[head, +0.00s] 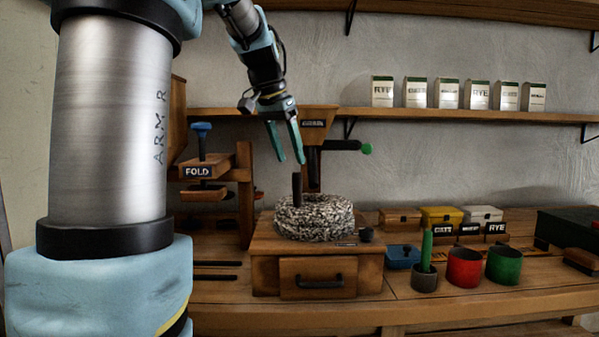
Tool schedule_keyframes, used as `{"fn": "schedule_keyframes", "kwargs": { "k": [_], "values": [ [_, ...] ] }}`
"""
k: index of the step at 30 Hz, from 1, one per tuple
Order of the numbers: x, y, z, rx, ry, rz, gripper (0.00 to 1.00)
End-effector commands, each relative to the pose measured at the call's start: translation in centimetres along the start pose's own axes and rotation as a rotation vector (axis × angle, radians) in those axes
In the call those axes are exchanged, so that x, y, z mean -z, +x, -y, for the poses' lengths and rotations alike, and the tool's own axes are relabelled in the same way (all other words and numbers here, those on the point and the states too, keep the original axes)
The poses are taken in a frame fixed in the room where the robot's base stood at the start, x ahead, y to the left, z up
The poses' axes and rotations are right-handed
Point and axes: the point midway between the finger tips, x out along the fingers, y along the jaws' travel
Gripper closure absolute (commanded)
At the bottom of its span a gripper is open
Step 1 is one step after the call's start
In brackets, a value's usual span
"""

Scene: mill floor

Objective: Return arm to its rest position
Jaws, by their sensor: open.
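My gripper (287,142) is in the upper middle of the head view. Its two green fingers point down and stand apart, with nothing between them. It hangs in the air above a round speckled millstone (325,219) that lies on a wooden mill box (265,245). A dark upright handle (297,190) stands on the stone, below the fingertips and apart from them. My arm fills the left side of the view and hides part of the bench there.
A press marked FOLD (198,171) stands left of the mill. A green-knobbed lever (366,148) juts out behind it. Red (464,268) and green (504,265) cups stand to the right. A shelf (480,114) with several cartons runs along the wall.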

Motion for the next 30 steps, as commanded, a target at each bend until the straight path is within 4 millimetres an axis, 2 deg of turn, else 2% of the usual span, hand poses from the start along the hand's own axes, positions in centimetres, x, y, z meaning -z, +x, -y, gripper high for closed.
{"fn": "schedule_keyframes", "kwargs": {
  "k": [5, 8, 11, 15, 18, 21, 25, 30],
  "values": [
    [-1.2, 1.2, 0.2, 0.007, -0.043, 0.020, 0.39],
    [-4.0, 3.8, 0.6, 0.026, -0.140, 0.060, 0.39],
    [-8.6, 7.2, 0.6, 0.061, -0.273, 0.113, 0.39],
    [-15.8, 11.2, -0.6, 0.114, -0.446, 0.176, 0.39],
    [-20.4, 13.1, -2.0, 0.142, -0.542, 0.209, 0.39],
    [-24.0, 14.2, -3.4, 0.163, -0.611, 0.230, 0.39],
    [-26.5, 14.8, -4.6, 0.176, -0.659, 0.241, 0.39],
    [-26.9, 15.0, -4.8, 0.179, -0.668, 0.243, 0.39]
  ]
}}
